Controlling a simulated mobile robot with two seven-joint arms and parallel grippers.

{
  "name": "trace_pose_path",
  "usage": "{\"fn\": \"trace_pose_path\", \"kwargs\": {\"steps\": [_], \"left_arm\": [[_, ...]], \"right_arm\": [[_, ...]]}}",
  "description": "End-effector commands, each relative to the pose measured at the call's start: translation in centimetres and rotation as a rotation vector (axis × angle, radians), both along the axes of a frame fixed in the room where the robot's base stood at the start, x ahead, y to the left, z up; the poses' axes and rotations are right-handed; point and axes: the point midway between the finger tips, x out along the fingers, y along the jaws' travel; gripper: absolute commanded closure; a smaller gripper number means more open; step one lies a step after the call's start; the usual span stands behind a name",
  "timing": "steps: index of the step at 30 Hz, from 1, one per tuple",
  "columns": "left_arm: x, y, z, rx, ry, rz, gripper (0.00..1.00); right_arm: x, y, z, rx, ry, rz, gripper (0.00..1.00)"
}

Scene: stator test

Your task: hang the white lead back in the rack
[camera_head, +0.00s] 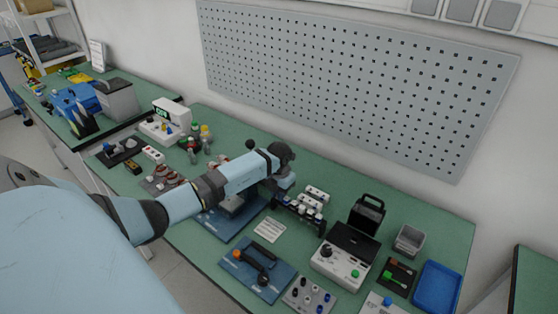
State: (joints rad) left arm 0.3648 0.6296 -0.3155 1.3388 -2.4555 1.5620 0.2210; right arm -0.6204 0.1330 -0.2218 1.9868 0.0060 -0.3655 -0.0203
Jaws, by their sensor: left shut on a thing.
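My left arm reaches in from the left over the bench, and its gripper (282,183) is at the left end of the dark rack (291,211). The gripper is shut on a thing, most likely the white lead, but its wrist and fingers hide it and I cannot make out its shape. Several white pieces with dark and blue ends (312,199) sit at the rack, close to the right of the gripper. I cannot tell whether the held thing touches the rack. My right gripper is out of view.
A test box (337,262) with a dark lid stands right of the rack. A blue plate (257,270) with a black handle lies in front. A black carrier (367,214), grey bin (409,240) and blue tray (437,288) stand to the right. A pegboard (350,80) is behind.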

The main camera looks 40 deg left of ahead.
Motion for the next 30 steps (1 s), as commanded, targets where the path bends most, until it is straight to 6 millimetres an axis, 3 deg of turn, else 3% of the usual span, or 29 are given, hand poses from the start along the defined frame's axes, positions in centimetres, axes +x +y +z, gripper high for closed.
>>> {"fn": "trace_pose_path", "kwargs": {"steps": [9,10,13,24,30], "left_arm": [[0.0,0.0,-0.3,0.000,0.000,0.000,1.00],[0.0,0.0,-0.3,0.000,0.000,0.000,0.75],[0.0,0.0,-0.3,0.000,0.000,0.000,0.52],[0.0,-0.3,-0.4,-0.004,0.001,-0.003,0.52],[0.1,-0.1,3.3,0.000,-0.005,-0.004,0.52]], "right_arm": [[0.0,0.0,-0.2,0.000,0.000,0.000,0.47],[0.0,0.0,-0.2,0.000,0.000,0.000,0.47],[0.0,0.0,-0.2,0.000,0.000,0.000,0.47],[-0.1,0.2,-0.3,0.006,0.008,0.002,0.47],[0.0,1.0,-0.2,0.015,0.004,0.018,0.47]]}}
